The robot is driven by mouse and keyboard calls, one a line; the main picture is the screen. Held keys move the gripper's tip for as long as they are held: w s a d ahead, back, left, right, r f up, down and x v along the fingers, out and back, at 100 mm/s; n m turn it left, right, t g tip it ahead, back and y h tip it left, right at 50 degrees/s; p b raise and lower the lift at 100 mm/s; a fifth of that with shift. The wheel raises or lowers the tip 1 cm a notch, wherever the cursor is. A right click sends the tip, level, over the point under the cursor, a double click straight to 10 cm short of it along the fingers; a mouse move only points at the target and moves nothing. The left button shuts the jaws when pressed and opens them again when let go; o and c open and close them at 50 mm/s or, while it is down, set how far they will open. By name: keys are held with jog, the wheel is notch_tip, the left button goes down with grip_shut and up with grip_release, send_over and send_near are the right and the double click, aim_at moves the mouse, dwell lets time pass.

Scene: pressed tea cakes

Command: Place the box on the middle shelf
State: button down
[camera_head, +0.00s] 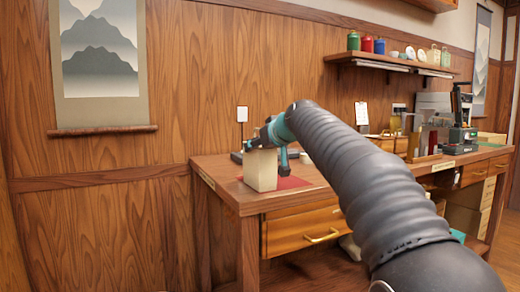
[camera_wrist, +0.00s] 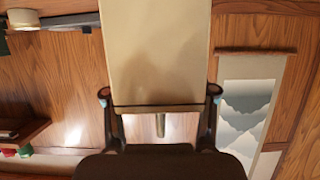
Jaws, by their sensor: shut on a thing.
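A plain beige box (camera_head: 261,171) stands upright at the left end of the wooden desk, by a red mat (camera_head: 291,183). My gripper (camera_head: 267,142) reaches it from above and is shut on its upper part. In the wrist view the box (camera_wrist: 158,50) fills the top middle, with a finger of my gripper (camera_wrist: 158,95) at each side. I cannot tell whether the box's base touches the desk or hangs just above it. No shelf can be told to be the middle one; a wall shelf (camera_head: 385,64) shows at the upper right.
The desk (camera_head: 222,177) has a drawer (camera_head: 300,229) at its front. Jars, including a green one (camera_head: 353,40) and a red one (camera_head: 367,44), stand on the wall shelf. A press-like device (camera_head: 461,112) stands at the desk's right. A scroll (camera_head: 98,50) hangs left. My arm hides the desk's middle.

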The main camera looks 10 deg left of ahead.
jog(key=shift+c, duration=1.7)
grip_release()
jog(key=shift+r, duration=0.15)
jog(key=b+v, duration=0.1)
jog(key=v, duration=1.1)
jog(key=shift+d, duration=0.1)
